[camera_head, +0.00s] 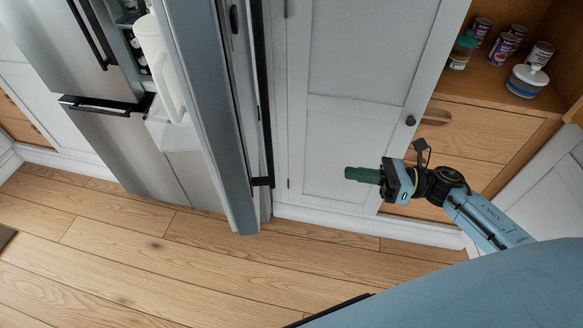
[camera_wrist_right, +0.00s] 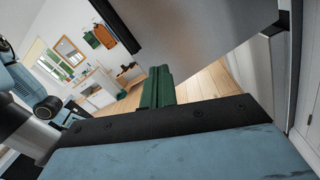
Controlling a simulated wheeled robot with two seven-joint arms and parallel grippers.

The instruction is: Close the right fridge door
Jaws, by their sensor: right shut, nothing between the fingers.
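The right fridge door (camera_head: 208,110) stands wide open, seen nearly edge-on in the head view. White bins line its inner side on the left, and a long black handle (camera_head: 262,100) runs along its outer side on the right. The fridge's left door (camera_head: 55,40) looks shut. My right gripper (camera_head: 362,174) has green fingers, shut and empty, to the right of the open door and apart from it. In the right wrist view its fingers (camera_wrist_right: 157,88) point toward a grey metal panel (camera_wrist_right: 200,40), apparently the fridge door. My left gripper is not in view.
A white cabinet door (camera_head: 345,110) with a dark knob stands behind my right gripper. An open wooden cupboard (camera_head: 490,75) with cans and jars is at the upper right. The wooden floor (camera_head: 130,250) in front of the fridge is clear.

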